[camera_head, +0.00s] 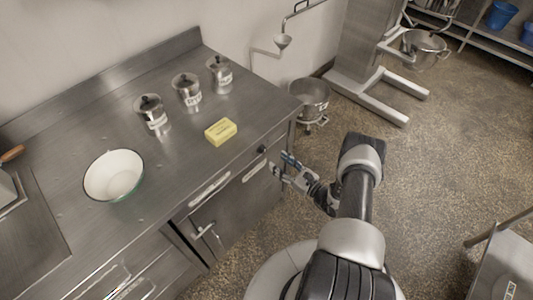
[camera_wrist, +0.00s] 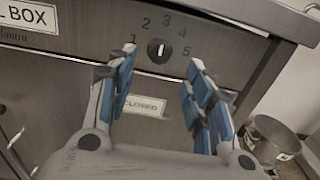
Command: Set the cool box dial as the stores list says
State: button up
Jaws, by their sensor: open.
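The cool box dial (camera_wrist: 158,51) is a small dark round knob with a white mark, on the steel front under the counter edge. Numbers 1 to 5 arc around it; the mark points upward, roughly toward 3. It also shows in the head view as a dark knob (camera_head: 262,149). My gripper (camera_wrist: 161,68) is open, its blue-padded fingers pointing toward the panel, one to each side below the dial in the picture. It appears not to touch the dial. In the head view my gripper (camera_head: 280,164) is just right of the knob. I cannot make out a stores list.
A sign ending "L BOX" (camera_wrist: 28,14) and a partly hidden "CLOSED" label (camera_wrist: 146,105) are on the front. On the counter (camera_head: 95,110) stand three lidded canisters (camera_head: 187,90), a yellow block (camera_head: 220,131) and a white bowl (camera_head: 113,174). A steel pot (camera_head: 310,98) stands beyond the counter's end.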

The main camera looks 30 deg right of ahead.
aim_at(265, 151)
jog(key=b+x, duration=0.1)
jog(key=x, duration=0.7)
jog(key=c, duration=1)
